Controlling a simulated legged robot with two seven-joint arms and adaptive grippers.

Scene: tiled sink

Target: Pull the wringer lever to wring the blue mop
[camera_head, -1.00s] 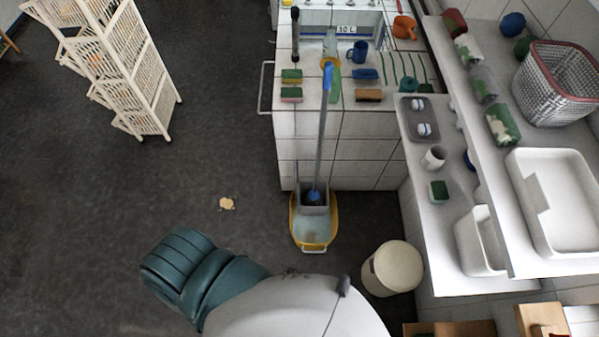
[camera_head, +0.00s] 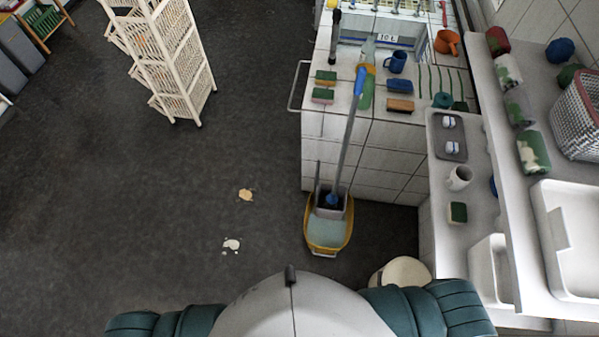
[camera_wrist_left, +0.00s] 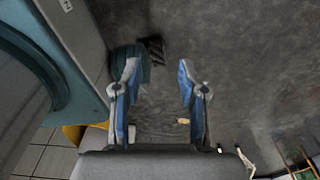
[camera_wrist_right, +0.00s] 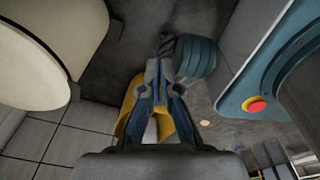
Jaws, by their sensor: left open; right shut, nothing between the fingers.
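The blue mop (camera_head: 346,130) leans upright against the tiled sink in the head view, its blue grip at the top and its head down in the grey wringer (camera_head: 329,208). The wringer sits on the yellow bucket (camera_head: 327,240), which stands on the floor. A thin upright grey bar, seemingly the wringer lever (camera_head: 317,184), shows left of the mop handle. My left gripper (camera_wrist_left: 158,75) is open and empty above the floor. My right gripper (camera_wrist_right: 159,68) is shut and empty, with the yellow bucket (camera_wrist_right: 128,103) behind it. Neither gripper shows in the head view.
The tiled sink (camera_head: 376,143) stands behind the bucket. A cream bin (camera_head: 401,271) stands right of it, near my body. White shelves (camera_head: 515,190) line the right. Two small pale scraps (camera_head: 232,245) lie on the open floor at left. A white rack (camera_head: 160,60) stands further back.

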